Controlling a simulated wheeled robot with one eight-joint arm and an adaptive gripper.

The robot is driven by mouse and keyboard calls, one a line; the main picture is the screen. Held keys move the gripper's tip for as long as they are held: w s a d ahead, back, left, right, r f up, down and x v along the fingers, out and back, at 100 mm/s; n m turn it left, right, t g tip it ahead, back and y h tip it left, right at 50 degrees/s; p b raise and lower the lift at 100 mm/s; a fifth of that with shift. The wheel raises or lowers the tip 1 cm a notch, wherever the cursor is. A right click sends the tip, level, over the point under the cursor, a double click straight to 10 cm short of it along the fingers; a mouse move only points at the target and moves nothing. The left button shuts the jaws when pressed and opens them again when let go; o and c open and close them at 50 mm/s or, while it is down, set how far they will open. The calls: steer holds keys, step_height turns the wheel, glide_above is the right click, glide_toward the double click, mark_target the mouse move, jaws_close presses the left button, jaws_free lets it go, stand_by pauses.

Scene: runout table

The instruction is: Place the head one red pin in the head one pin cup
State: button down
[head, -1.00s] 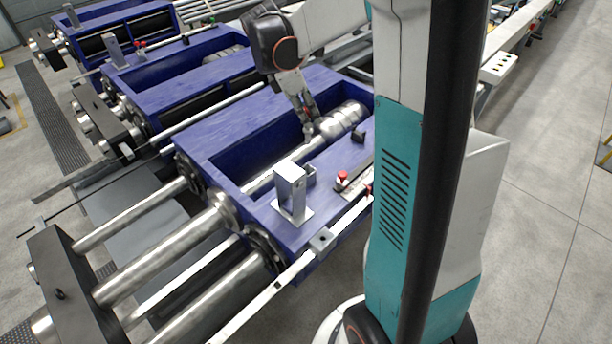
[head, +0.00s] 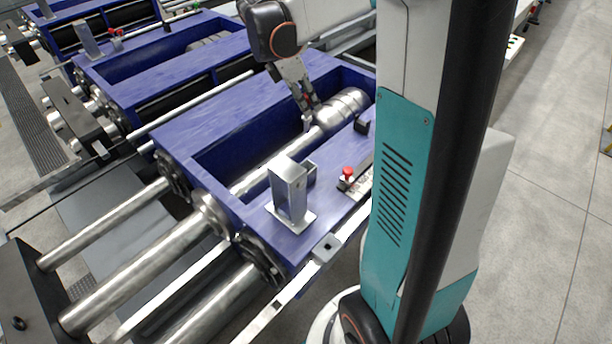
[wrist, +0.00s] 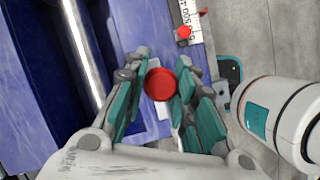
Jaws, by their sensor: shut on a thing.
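My gripper (head: 309,112) is over the near blue machine head in the head view, pointing down. In the wrist view, its teal-sided fingers (wrist: 160,88) are closed on the red pin (wrist: 161,84), seen as a round red top. A small bit of red shows between the fingers in the head view (head: 307,97). A square silver upright (head: 290,190) with a small open bracket beside it stands on the front blue deck. I cannot tell for sure whether this is the pin cup. A pale metal part shows partly behind the red pin in the wrist view.
A labelled plate with a red knob (head: 348,171) lies on the deck right of the upright; the knob also shows in the wrist view (wrist: 184,32). A small black block (head: 361,127) is nearby. A shiny rod (head: 265,175) runs through the blue frame's opening. More blue heads stand behind.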

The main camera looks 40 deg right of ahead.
step_height(320, 180, down, 20)
steer(key=b, duration=0.5)
steer(key=shift+r+b, duration=0.25)
steer(key=shift+b, duration=0.15)
steer(key=shift+f, duration=0.1)
steer(key=c, duration=1.8)
jaws_free()
steer(key=shift+f, duration=0.1)
steer(key=o, duration=0.5)
steer(key=p+v, duration=0.3)
steer(key=v, duration=0.9)
steer(key=shift+r+p, duration=0.25)
steer(key=shift+p, duration=0.1)
